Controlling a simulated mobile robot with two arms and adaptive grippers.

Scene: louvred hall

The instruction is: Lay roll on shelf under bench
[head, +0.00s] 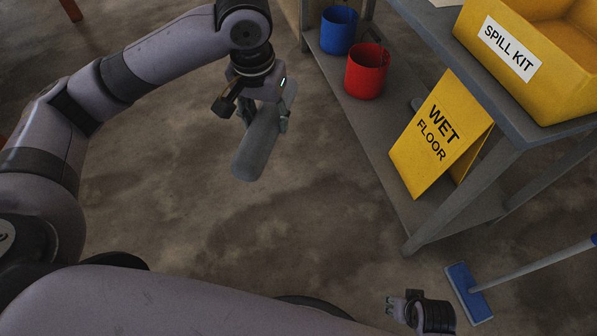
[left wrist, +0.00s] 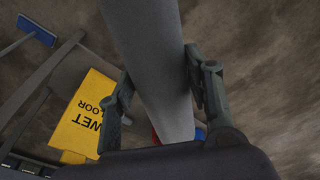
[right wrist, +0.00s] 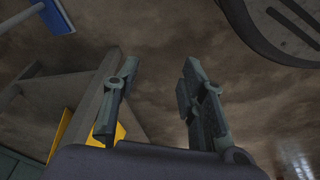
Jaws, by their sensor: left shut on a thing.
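A grey roll (head: 257,143) is held in my left gripper (head: 264,110), above the floor and left of the bench. In the left wrist view the roll (left wrist: 155,60) runs between the two fingers (left wrist: 160,95). The bench (head: 520,125) stands at the right, with a low grey shelf (head: 352,120) beneath its top. My right gripper (head: 392,306) is low at the bottom of the head view, apart from the bench. In the right wrist view its fingers (right wrist: 158,95) are spread with nothing between them.
On the shelf are a blue bin (head: 338,32), a red bin (head: 366,72) and a yellow wet floor sign (head: 437,135). A yellow spill kit bin (head: 545,60) is on the bench top. A blue mop (head: 468,293) stands at lower right. The floor (head: 300,210) before the shelf is clear.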

